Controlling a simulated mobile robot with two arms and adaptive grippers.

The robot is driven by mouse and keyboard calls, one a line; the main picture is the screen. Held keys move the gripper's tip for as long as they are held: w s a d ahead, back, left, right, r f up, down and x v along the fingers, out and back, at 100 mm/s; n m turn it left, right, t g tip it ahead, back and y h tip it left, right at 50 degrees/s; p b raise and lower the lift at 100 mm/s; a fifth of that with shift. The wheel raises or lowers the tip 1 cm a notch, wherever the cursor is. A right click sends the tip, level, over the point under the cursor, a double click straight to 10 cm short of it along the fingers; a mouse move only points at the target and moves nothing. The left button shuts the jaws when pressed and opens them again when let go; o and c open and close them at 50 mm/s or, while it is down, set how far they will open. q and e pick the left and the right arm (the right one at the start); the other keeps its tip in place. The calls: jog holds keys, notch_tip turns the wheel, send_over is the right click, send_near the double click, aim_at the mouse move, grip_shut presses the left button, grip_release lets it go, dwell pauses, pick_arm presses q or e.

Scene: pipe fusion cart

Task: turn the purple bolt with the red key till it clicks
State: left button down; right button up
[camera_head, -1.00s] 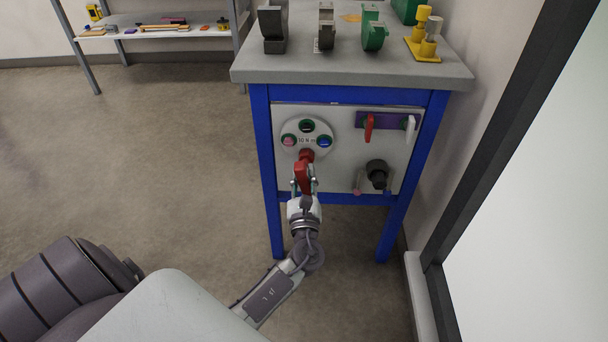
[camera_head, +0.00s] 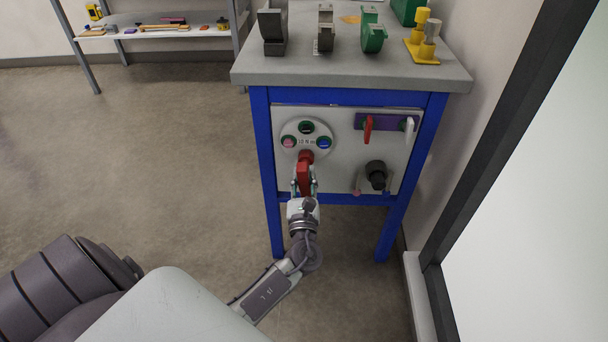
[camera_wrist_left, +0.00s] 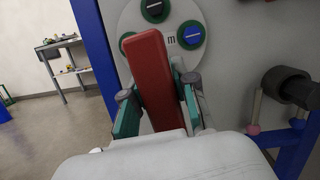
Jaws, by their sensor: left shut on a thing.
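My left gripper (camera_head: 304,188) is shut on the red key (camera_head: 304,172), a long red block that stands nearly upright at the front of the cart. Its top end reaches the bottom of the white round plate (camera_head: 307,127). In the left wrist view the red key (camera_wrist_left: 155,80) sits between the two fingers (camera_wrist_left: 156,105) and leans slightly. The plate's visible sockets are dark at the top (camera_head: 306,127), pink at the left (camera_head: 289,141) and blue at the right (camera_head: 324,142). I make out no purple bolt; the spot at the key's end is covered. My right gripper is out of view.
A purple strip (camera_head: 386,122) with a red handle (camera_head: 368,128) and a white handle (camera_head: 408,126) is at the panel's upper right. A black knob (camera_head: 376,174) sticks out below it. Blue legs (camera_head: 268,190) flank the panel. The floor at the left is clear.

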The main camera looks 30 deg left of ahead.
pick_arm(q)
jog(key=shift+m+p, duration=0.3)
jog(key=shift+m, duration=0.4)
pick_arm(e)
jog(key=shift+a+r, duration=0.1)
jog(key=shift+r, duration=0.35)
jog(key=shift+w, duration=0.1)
pick_arm(q)
jog(key=shift+r+m+h+p, duration=0.1)
jog(key=shift+m+h+p, duration=0.25)
jog(key=shift+m, duration=0.25)
jog(key=shift+t, duration=0.3)
jog(key=shift+d+m, duration=0.1)
jog(key=shift+m, duration=0.3)
jog(key=shift+m+h+p, duration=0.3)
jog(key=shift+h+p, duration=0.05)
jog(key=shift+p, duration=0.05)
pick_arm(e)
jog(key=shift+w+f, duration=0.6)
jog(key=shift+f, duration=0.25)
